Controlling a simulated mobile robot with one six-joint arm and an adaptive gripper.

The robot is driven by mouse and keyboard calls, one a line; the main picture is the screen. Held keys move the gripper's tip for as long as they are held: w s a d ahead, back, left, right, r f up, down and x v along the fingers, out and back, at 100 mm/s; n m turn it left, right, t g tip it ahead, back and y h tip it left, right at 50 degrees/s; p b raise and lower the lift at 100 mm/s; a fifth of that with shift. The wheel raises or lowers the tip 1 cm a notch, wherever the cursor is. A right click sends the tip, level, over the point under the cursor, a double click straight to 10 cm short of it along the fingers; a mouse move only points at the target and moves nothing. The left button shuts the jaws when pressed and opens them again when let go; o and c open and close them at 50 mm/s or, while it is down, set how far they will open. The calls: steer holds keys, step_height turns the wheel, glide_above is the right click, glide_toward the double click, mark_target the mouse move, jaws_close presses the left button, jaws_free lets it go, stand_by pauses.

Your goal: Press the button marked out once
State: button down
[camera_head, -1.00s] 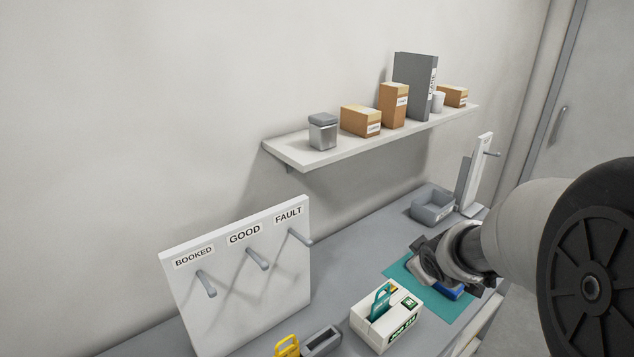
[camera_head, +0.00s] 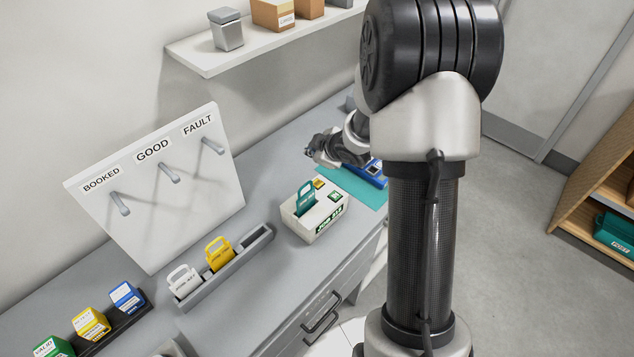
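No button marked out can be read in the head view. My gripper (camera_head: 313,151) is over the far part of the table, above and beyond the white box, near the teal mat (camera_head: 352,190). It is small and dark here, and whether its fingers are open or shut cannot be told. A blue device (camera_head: 377,173) lies on the mat, partly hidden by my arm. The white box (camera_head: 306,232) with a green label holds a teal tag (camera_head: 305,198) and has small yellow and green patches on top.
A grey rack (camera_head: 232,262) holds a white tag (camera_head: 183,282) and a yellow tag (camera_head: 219,253). A peg board (camera_head: 160,215) stands behind. Green, yellow and blue boxes stand at the lower left. A shelf (camera_head: 200,59) overhangs the table. A wooden rack (camera_head: 590,190) is at right.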

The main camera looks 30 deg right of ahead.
mark_target(315, 184)
steer(key=shift+f+b, duration=4.05)
steer(key=shift+f, duration=0.35)
steer(key=shift+f+b, duration=0.3)
steer(key=shift+f, duration=0.1)
steer(key=shift+f+b, duration=0.35)
steer(key=shift+r+p, duration=0.8)
step_height(315, 184, up, 5)
steer(key=p, duration=0.5)
steer(key=shift+r, duration=0.1)
